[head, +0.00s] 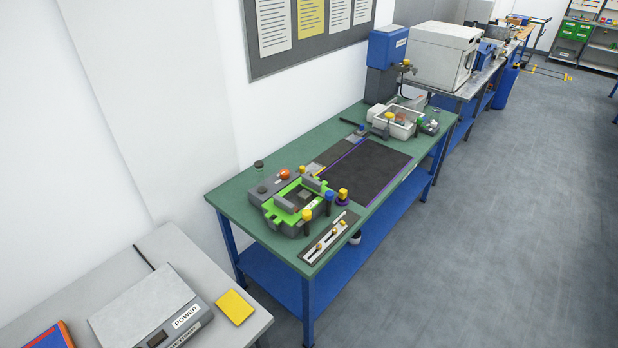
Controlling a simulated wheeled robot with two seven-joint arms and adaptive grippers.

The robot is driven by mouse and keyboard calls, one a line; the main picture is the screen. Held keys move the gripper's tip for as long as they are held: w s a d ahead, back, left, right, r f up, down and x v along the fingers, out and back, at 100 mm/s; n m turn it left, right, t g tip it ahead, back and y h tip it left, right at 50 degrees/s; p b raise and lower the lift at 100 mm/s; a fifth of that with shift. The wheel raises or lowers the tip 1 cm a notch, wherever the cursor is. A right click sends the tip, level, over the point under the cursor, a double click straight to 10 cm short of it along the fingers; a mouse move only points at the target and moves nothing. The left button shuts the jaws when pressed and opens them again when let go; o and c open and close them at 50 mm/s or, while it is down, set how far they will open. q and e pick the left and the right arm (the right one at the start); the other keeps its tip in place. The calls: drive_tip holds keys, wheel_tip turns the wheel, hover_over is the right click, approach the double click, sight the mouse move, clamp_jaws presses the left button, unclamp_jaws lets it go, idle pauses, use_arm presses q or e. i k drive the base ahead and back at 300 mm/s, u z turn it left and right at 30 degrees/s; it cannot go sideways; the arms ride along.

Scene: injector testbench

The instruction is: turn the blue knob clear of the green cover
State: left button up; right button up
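The green cover (291,217) is a bright frame lying on a dark grey fixture (263,191) at the near left of the green-topped bench. The blue knob (330,195) stands at the right corner of the cover, on top of a short dark post. It looks very close to the cover's edge, but I cannot tell whether it overlaps it. A yellow knob (307,214) stands at the cover's near side and another yellow knob (302,169) at its far side. An orange-red button (284,174) sits behind the cover. Neither of my grippers is in view.
The bench top (232,190) carries a black mat (375,170), a strip with small yellow-tipped parts (328,239) and a light bin (403,122). A grey table (240,329) with a power box (150,310) stands at the near left. The floor right of the bench is clear.

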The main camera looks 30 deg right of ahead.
sight(330, 195)
drive_tip(key=u, duration=0.05)
drive_tip(key=k, duration=0.5)
drive_tip(key=z, duration=0.55)
drive_tip(key=i, duration=0.9)
drive_tip(key=u, duration=0.5)
